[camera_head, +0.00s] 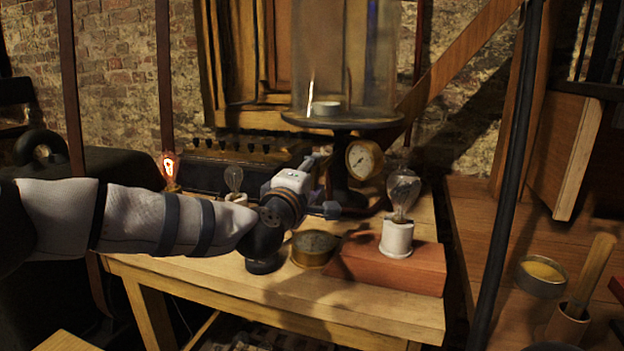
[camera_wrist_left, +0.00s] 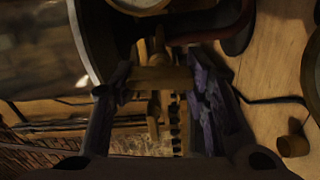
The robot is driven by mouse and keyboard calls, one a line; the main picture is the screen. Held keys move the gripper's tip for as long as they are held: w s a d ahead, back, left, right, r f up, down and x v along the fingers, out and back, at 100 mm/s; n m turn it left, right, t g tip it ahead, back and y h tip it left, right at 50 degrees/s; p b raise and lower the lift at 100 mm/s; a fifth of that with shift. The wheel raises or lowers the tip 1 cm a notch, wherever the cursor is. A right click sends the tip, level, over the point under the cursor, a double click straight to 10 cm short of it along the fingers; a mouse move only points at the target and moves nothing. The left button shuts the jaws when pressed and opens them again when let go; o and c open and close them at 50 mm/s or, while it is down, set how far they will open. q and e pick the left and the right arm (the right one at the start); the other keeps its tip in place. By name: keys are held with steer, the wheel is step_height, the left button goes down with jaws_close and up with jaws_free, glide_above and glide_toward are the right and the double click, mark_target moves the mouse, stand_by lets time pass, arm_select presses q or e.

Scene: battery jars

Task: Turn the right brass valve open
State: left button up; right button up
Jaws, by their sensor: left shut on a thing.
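My left gripper (camera_head: 322,188) reaches in from the left over the workbench, in front of the round plate's stand. In the left wrist view its two fingers (camera_wrist_left: 160,82) are shut on a brass valve (camera_wrist_left: 158,78), whose crossbar spans between them. The valve's stem runs up and down in that view. In the head view the gripper hides the valve, so I cannot tell its turn angle there. A brass pressure gauge (camera_head: 364,159) is just right of the gripper, and it also shows in the left wrist view (camera_wrist_left: 207,12). My right gripper is not in view.
A glass bell jar (camera_head: 345,60) stands on the dark round plate (camera_head: 342,121). A clear bulb in a white socket (camera_head: 397,239) stands on a red-brown block (camera_head: 392,268). A lit bulb (camera_head: 169,166) glows at left.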

arm_select(q)
steer(key=shift+f+n, duration=0.15)
steer(key=shift+n, duration=0.45)
steer(key=o, duration=1.2)
steer(key=shift+c, duration=0.2)
steer(key=v, duration=1.2)
